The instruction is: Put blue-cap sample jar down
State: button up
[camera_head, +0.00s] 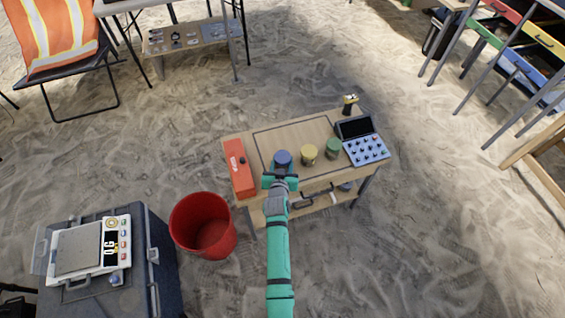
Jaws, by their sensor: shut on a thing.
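The blue-cap sample jar (283,158) is at the end of my arm, over the left part of the small wooden table (292,137). My gripper (281,172) is shut on it, and the gripper and wrist hide most of the jar's body. Only the blue cap shows clearly. I cannot tell whether the jar's base touches the tabletop. A yellow-cap jar (308,153) and a green-cap jar (333,148) stand upright in a row to its right.
A red-orange box (239,168) lies at the table's left end. A blue button panel (367,149) and a yellow-black device (349,103) stand at the right. A red bucket (202,226) and a scale (84,248) on a dark case are at the left. The table's back middle is clear.

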jog(key=shift+f, duration=0.25)
jog(key=shift+f, duration=0.1)
jog(key=o, duration=1.3)
